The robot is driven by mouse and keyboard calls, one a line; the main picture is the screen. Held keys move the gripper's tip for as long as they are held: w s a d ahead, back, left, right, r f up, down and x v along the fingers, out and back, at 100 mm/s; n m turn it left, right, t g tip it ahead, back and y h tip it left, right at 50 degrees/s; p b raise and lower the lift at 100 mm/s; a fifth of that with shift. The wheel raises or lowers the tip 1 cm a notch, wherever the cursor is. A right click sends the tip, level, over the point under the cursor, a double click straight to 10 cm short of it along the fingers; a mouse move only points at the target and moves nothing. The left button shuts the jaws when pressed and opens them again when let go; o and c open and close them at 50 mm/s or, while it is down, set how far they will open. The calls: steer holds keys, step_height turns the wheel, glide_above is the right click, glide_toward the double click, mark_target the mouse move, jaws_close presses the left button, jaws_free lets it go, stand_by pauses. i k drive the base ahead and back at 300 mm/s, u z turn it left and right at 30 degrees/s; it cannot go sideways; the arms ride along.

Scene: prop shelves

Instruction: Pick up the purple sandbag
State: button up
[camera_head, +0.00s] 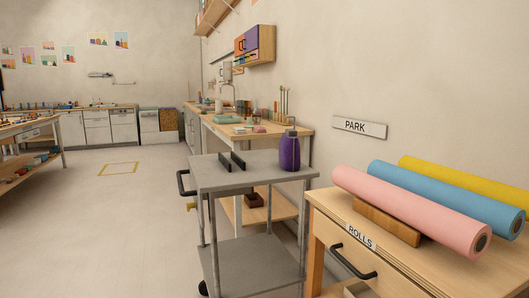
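A purple, rounded, upright object (290,154) with a dark top and a small spout or loop stands at the right rear of the grey cart's top (262,175). It looks more like a bottle or jug than a bag, and I see no other thing that is clearly a purple sandbag. Two black upright plates (232,163) stand on the cart to its left, apart from it. My gripper is not in view.
A wooden cabinet labelled ROLLS (362,237) with pink (405,210), blue and yellow rolls is close on the right. A PARK sign (360,127) hangs above. A workbench (258,137) stands behind the cart. The floor to the left (110,230) is clear, with a yellow outline.

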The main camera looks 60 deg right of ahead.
mark_target(289, 147)
steer(key=i, duration=1.05)
steer(key=z, duration=3.65)
